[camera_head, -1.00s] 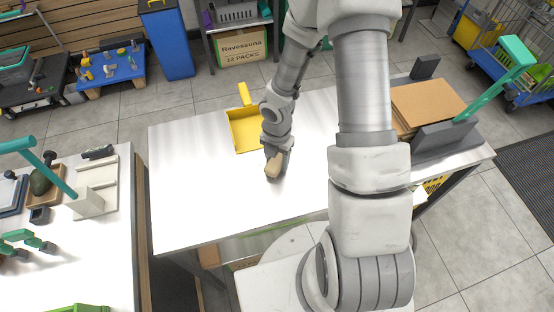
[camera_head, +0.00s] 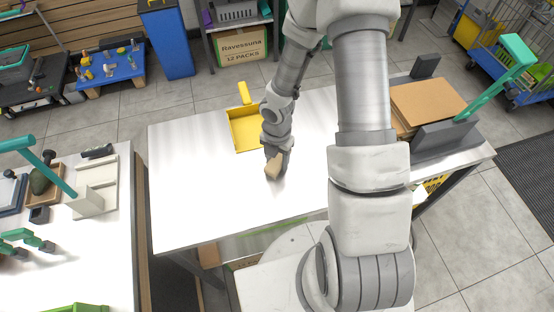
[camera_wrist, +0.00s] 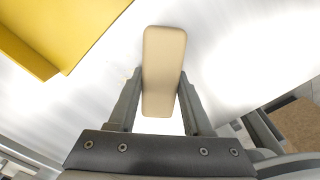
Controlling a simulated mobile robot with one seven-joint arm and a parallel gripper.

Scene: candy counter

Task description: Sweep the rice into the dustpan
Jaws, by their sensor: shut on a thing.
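The yellow dustpan (camera_head: 246,136) lies on the white table, its handle pointing to the far edge. In the wrist view the dustpan (camera_wrist: 75,25) fills the upper left corner. My gripper (camera_head: 276,156) is low over the table, to the right of and nearer than the dustpan. It is shut on a tan brush (camera_head: 272,169). In the wrist view the brush (camera_wrist: 163,65) sits between the two fingers of my gripper (camera_wrist: 160,95), apart from the dustpan. The brush's underside is hidden. Rice is hard to tell on the bright table; a few faint specks show left of the brush.
The white table (camera_head: 190,200) is clear left of and in front of the brush. A grey stand with brown boards (camera_head: 428,104) occupies its right end. A separate counter (camera_head: 105,250) with tools stands at the left, across a narrow gap.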

